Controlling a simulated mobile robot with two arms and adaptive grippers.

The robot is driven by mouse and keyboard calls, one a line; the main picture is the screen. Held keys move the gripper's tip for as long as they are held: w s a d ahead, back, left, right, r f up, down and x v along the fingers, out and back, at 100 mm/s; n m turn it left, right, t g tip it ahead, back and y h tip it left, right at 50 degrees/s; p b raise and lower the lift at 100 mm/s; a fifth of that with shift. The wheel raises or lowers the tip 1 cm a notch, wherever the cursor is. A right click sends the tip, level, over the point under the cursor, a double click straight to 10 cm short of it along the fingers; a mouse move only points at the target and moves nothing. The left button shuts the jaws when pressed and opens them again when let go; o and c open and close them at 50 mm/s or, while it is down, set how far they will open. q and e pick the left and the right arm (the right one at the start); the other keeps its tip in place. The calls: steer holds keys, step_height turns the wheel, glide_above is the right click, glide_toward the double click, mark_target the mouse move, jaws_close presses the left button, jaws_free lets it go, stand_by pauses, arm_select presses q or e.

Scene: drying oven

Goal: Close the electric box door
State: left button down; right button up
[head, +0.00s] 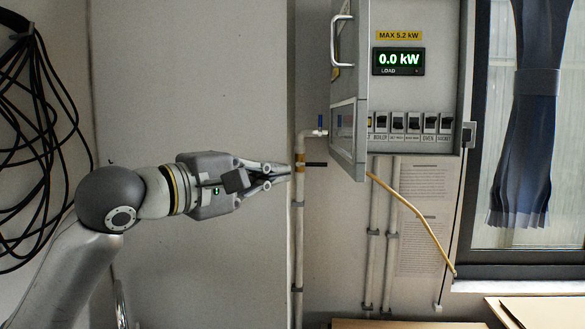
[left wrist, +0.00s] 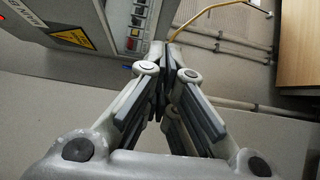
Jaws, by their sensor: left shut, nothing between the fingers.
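The electric box (head: 415,80) hangs on the wall at the upper right of the head view. Its door (head: 347,90) stands open on the left side, seen nearly edge-on, with a white handle (head: 341,40). Inside show a 0.0 kW display and a row of breaker switches (head: 410,123). My left gripper (head: 288,170) is shut and empty, left of the door's lower edge and apart from it in the picture. In the left wrist view my left gripper (left wrist: 160,50) points toward the wall, with the box door (left wrist: 70,40) at the upper left. My right gripper is not in view.
White pipes (head: 300,220) with a blue-handled valve run down the wall near my left gripper. A yellow cable (head: 415,215) hangs below the box. Black cables (head: 40,120) hang at the far left. A window with a blue curtain (head: 538,110) is at the right.

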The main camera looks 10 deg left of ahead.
arm_select(q)
steer(key=p, duration=0.4)
glide_toward(347, 163)
steer(key=w, duration=0.3)
steer(key=d, duration=0.1)
steer(key=d+p, duration=0.1)
steer(key=shift+w+d, duration=0.2)
steer(key=shift+d, duration=0.15)
steer(key=shift+w, duration=0.1)
